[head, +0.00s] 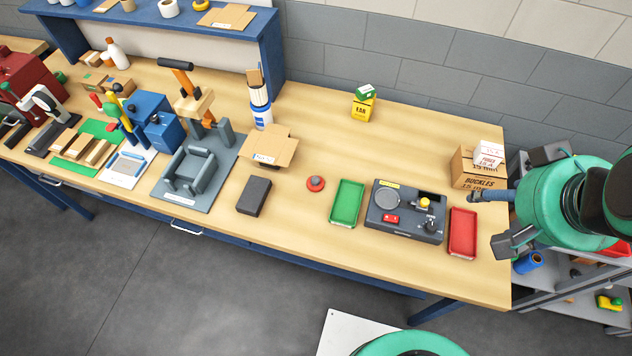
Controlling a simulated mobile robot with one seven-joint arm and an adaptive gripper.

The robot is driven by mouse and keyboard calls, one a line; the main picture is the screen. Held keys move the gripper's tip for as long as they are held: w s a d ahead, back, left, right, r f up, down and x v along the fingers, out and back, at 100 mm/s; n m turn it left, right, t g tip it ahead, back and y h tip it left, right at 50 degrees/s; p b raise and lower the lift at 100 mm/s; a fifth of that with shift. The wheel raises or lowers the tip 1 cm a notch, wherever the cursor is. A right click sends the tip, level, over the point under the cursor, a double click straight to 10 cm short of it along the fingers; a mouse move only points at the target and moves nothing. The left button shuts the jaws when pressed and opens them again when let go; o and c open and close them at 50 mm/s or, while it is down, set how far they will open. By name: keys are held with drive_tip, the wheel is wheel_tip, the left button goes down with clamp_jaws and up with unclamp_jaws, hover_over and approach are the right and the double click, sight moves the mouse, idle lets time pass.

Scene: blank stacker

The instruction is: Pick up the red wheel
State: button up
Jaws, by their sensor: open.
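A small red round piece with a darker raised centre, which looks like the red wheel (316,184), lies on the wooden workbench (330,130). It sits between a dark grey block and a green tray, with bare wood around it. My gripper (488,222) is at the right end of the bench, its two dark fingers spread apart with nothing between them. It is well to the right of the red wheel, beyond the grey machine and the red tray.
Between wheel and gripper are a green tray (347,203), a grey machine (405,212) and a red tray (463,233). Left of the wheel are a dark block (254,196), an open carton (268,146) and a grey fixture (195,170). Cardboard boxes (470,168) stand behind my gripper.

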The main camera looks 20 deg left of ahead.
idle(0.3)
drive_tip(key=w+a+f+n+g, duration=0.1)
drive_tip(key=w+a+n+g, duration=0.1)
drive_tip(key=w+a+n, duration=0.7)
drive_tip(key=n+g, duration=0.4)
drive_tip(key=n, duration=1.8)
hover_over(315, 179)
wheel_tip(315, 179, down, 25)
drive_tip(key=shift+r+p, duration=0.15)
drive_tip(key=shift+p, duration=0.3)
drive_tip(key=shift+f+b, duration=0.6)
drive_tip(key=shift+f, duration=3.7)
